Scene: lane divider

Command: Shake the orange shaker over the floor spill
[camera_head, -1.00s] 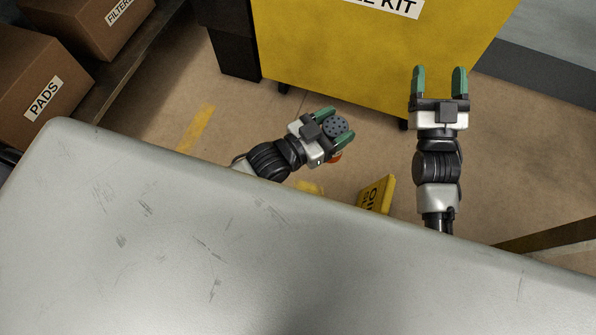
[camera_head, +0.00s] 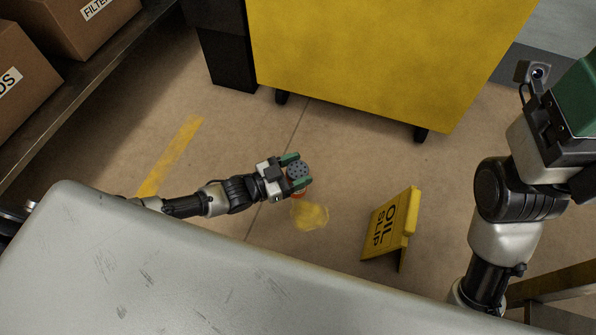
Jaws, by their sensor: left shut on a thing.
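The orange shaker (camera_head: 299,173) shows its dark perforated lid facing up, with a little orange body below it. My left gripper (camera_head: 297,170) is shut on it, with green fingers on both sides. The floor spill (camera_head: 309,215) is a yellowish patch just below the shaker in the picture; the shaker's height above the floor is hard to judge. My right gripper (camera_head: 578,95) is at the right edge, large and close, with its fingers cut off by the frame, so its opening does not show.
A yellow "OIL SLIP" sign (camera_head: 388,228) stands right of the spill. A yellow wheeled cabinet (camera_head: 360,65) is behind. A grey surface (camera_head: 200,280) fills the front. Cardboard boxes (camera_head: 75,25) sit on a shelf at left. A yellow floor line (camera_head: 172,155) lies left.

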